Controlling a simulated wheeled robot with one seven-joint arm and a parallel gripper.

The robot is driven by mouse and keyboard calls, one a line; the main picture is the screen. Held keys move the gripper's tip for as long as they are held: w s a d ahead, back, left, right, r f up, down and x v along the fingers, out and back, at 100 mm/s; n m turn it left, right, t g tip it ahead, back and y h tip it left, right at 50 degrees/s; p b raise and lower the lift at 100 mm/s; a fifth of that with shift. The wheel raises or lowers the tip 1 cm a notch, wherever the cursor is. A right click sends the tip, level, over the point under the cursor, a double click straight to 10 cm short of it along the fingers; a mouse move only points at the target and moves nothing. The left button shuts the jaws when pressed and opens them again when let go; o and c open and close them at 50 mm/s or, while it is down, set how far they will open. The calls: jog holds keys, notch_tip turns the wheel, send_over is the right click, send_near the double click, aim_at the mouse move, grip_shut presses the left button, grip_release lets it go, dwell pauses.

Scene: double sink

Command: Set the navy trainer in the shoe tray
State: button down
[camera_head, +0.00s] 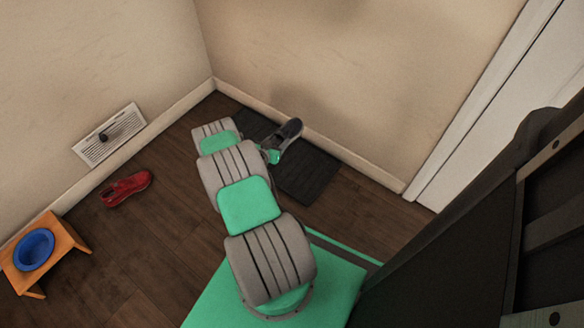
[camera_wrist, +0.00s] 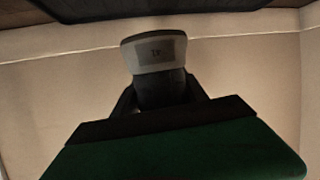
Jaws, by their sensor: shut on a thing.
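The navy trainer (camera_head: 290,132) has a dark upper and a pale sole edge. My gripper (camera_head: 274,156) is shut on it in the far corner, partly hidden by my arm in the head view. In the wrist view the trainer (camera_wrist: 157,88) stands between the two dark fingers, with its pale grey end outward. The shoe tray (camera_head: 307,178) is a dark, flat, ribbed rectangle on the floor along the back wall, partly covered by my arm. The trainer overlaps its wall side in the head view. In the wrist view, wall shows around the trainer, so it appears held clear of the tray.
A red shoe (camera_head: 126,188) lies on the wood floor at left. A white vent (camera_head: 108,136) is on the left wall. A white door (camera_head: 490,105) stands at right.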

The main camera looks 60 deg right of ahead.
jog(key=shift+m+g, duration=0.5)
jog(key=shift+g, duration=0.2)
jog(key=s+f+b, duration=0.2)
jog(key=f, duration=0.2)
jog(key=s+f+b, duration=0.2)
jog(key=f, duration=0.3)
jog(key=s+f+b, duration=0.2)
jog(key=f+b, duration=0.1)
jog(key=f, duration=0.2)
jog(key=shift+d+f, duration=0.25)
jog(key=shift+d, duration=0.05)
jog(key=shift+f, duration=0.1)
jog(key=shift+s+f, duration=0.1)
jog(key=shift+f, duration=0.4)
jog(key=c, duration=0.5)
grip_release()
jog(key=shift+a, duration=0.1)
jog(key=p+v, duration=0.3)
jog(key=v, duration=0.4)
jog(key=shift+r, duration=0.15)
jog(key=shift+a, duration=0.3)
